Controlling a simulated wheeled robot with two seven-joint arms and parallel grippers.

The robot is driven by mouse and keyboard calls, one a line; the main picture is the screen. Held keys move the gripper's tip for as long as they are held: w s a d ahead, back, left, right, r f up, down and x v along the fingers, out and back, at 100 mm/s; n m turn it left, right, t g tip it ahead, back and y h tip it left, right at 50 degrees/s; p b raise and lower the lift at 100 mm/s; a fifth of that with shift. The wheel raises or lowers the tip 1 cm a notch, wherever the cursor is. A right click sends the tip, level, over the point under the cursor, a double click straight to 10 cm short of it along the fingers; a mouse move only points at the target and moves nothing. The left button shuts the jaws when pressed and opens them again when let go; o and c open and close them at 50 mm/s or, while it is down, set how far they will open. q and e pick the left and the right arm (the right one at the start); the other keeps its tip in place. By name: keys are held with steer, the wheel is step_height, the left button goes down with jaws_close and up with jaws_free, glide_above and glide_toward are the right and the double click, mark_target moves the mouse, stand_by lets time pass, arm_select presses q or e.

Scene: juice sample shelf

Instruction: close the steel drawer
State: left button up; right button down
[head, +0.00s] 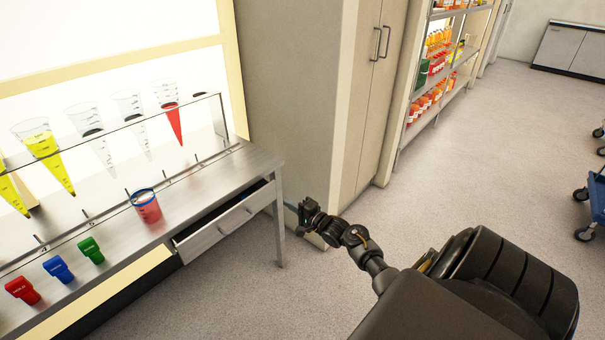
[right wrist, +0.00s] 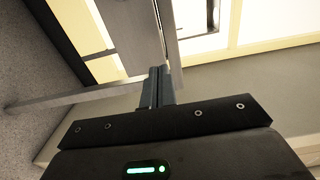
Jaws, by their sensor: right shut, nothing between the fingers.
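The steel drawer (head: 226,224) sits under the right end of the steel table (head: 255,160) in the head view. It stands partly open, with a dark gap behind its front panel. My right gripper (head: 306,208) is just right of the table's corner leg, apart from the drawer front. In the right wrist view its fingers (right wrist: 158,86) are together and hold nothing, pointing toward the table edge. I cannot make out the drawer clearly in that view. My left gripper is not in view.
A red-filled cup (head: 147,207) and red, blue and green clips stand on the table. Cone-shaped sample vessels hang in a rack behind. A tall beige cabinet (head: 300,90) stands right of the table. Open floor (head: 450,150) lies to the right.

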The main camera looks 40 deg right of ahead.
steer(key=s, duration=0.4)
steer(key=shift+s+d+f, duration=0.1)
steer(key=shift+s, duration=0.2)
